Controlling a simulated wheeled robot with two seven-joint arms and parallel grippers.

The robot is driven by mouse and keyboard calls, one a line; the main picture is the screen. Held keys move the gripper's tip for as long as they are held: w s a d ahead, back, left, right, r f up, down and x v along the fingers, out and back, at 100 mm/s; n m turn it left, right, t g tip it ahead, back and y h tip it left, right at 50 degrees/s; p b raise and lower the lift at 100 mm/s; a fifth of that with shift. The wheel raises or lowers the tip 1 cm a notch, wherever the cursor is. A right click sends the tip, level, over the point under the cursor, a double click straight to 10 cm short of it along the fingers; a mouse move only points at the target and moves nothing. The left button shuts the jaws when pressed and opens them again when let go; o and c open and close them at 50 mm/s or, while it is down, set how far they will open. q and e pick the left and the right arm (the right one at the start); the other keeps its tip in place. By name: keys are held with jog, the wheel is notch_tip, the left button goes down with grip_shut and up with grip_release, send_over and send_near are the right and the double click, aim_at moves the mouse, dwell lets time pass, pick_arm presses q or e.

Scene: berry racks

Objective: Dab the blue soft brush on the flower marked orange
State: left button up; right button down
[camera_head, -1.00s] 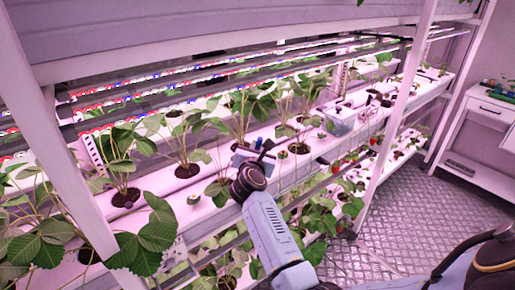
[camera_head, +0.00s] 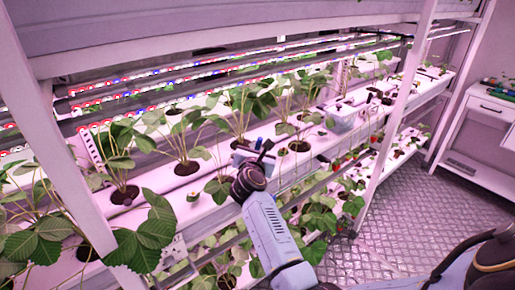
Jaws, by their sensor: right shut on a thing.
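My right gripper (camera_head: 254,158) is at the front edge of the white planting channel, in the middle of the view. It is shut on a small dark, bluish thing (camera_head: 267,146), which looks like the blue soft brush. Its tip is too small to make out. Strawberry plants (camera_head: 240,110) with broad green leaves stand just behind the gripper. I cannot pick out a flower with an orange mark; it may be hidden by leaves or the gripper. I cannot tell whether the brush touches anything. My left gripper is not in view.
The white channel (camera_head: 165,208) runs from lower left to upper right, with several plants in holes. A clear box (camera_head: 341,119) stands farther along it. A white post (camera_head: 398,110) rises to the right. A lower tier holds red berries. The metal floor (camera_head: 420,200) is free.

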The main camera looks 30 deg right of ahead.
jog(key=shift+r, duration=0.1)
dwell(0.5)
notch_tip(320, 180, up, 7)
jog(key=p, duration=0.6)
jog(key=shift+p, duration=0.35)
